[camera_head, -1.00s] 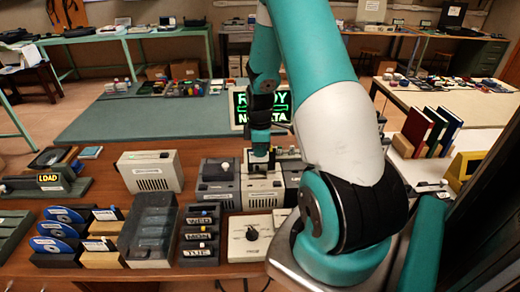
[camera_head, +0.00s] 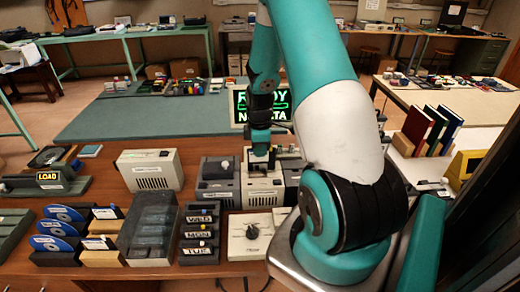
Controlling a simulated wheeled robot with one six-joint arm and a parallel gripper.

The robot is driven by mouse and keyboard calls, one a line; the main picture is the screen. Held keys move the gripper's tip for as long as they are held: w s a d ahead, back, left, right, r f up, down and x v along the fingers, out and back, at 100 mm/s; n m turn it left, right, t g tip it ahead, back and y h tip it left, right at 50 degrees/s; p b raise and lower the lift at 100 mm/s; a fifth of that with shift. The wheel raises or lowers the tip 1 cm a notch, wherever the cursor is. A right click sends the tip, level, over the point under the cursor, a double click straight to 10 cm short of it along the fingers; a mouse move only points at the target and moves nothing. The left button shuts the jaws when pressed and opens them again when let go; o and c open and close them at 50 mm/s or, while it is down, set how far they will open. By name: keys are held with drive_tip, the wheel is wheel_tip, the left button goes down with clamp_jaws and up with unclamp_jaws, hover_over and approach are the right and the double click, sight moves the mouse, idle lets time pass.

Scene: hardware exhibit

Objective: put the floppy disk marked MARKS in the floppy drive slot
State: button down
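My gripper (camera_head: 261,160) points down over a beige unit (camera_head: 263,190) that stands between grey units on the wooden counter. Its fingertips are small and dark against the unit, so I cannot tell whether they are open, shut or holding something. I cannot make out a disk marked MARKS; small labels are too small to read. A separate beige box (camera_head: 150,170) with a label and vents stands to the left. I cannot tell for sure which unit has the floppy drive slot. My arm hides part of the counter on the right.
Blue discs in dark stands (camera_head: 58,229), a smoky lidded box (camera_head: 150,232) and a rack marked WED, MON, TUE (camera_head: 199,233) crowd the left front. A dial box (camera_head: 250,238) stands in front of the beige unit. A lit screen (camera_head: 240,106) stands behind.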

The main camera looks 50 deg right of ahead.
sight(260, 166)
drive_tip(key=shift+f, duration=0.1)
drive_tip(key=shift+f+b, duration=2.5)
drive_tip(key=shift+f, duration=0.95)
drive_tip(key=c, duration=1.3)
unclamp_jaws()
drive_tip(key=shift+o, duration=0.2)
drive_tip(key=shift+r, duration=0.1)
wheel_tip(260, 166, up, 8)
drive_tip(key=p, duration=0.6)
